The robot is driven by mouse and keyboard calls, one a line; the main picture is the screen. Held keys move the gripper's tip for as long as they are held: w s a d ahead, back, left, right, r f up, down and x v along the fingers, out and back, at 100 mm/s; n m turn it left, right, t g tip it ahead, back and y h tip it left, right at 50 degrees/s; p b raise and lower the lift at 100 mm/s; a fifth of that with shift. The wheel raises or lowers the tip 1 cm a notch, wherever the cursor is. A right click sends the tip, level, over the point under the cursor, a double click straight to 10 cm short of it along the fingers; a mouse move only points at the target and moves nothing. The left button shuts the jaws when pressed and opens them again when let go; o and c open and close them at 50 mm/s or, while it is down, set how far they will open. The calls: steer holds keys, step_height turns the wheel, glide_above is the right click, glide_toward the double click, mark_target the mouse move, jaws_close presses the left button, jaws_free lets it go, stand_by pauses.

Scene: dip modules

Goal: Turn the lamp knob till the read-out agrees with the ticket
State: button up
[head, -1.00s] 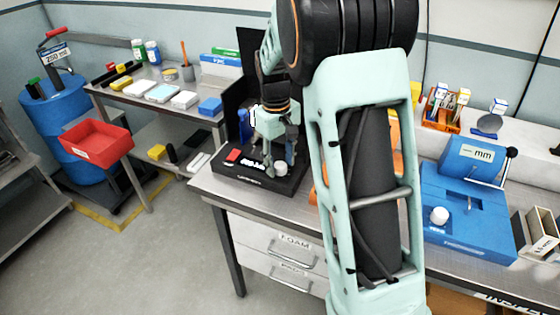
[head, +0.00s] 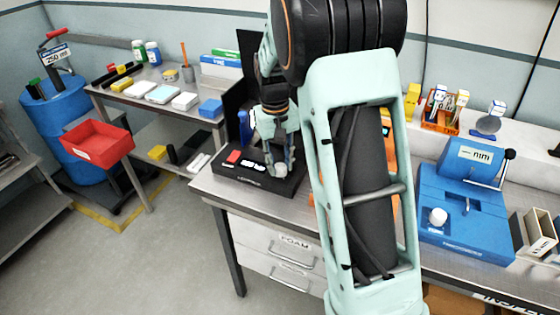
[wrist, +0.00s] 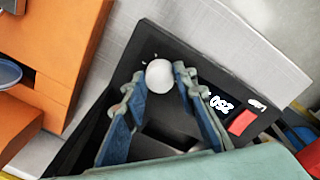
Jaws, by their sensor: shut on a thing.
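The black lamp unit (head: 225,175) sits on the left end of the metal bench, with a red block and a lit read-out on its top. Its round white knob (wrist: 159,75) is at the tips of my gripper (wrist: 157,88), whose blue-lined fingers are shut on it, one on each side. The knob also shows in the head view (head: 280,171), below the fingers. The read-out (wrist: 221,103) is upside down in the wrist view; its digits look like 250 or 260, and I cannot tell which. I cannot make out which card is the lamp's ticket.
A blue device (head: 465,215) marked mm stands on the right of the bench. A blue drum (head: 75,115) at the far left carries a 250 ml card (head: 54,54). A red tray (head: 97,143) stands before it.

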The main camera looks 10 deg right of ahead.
mark_target(277, 165)
steer(key=m+p, duration=0.1)
steer(key=m, duration=0.5)
steer(key=shift+w+r+m+p, duration=0.1)
steer(key=shift+m+p, duration=0.2)
steer(key=m+p, duration=0.1)
steer(key=m, duration=0.4)
steer(key=shift+w+m, duration=0.1)
steer(key=shift+m, duration=0.2)
steer(key=o, duration=1.2)
steer(key=shift+c, duration=0.2)
step_height(277, 165, up, 12)
steer(key=shift+w+a, duration=0.2)
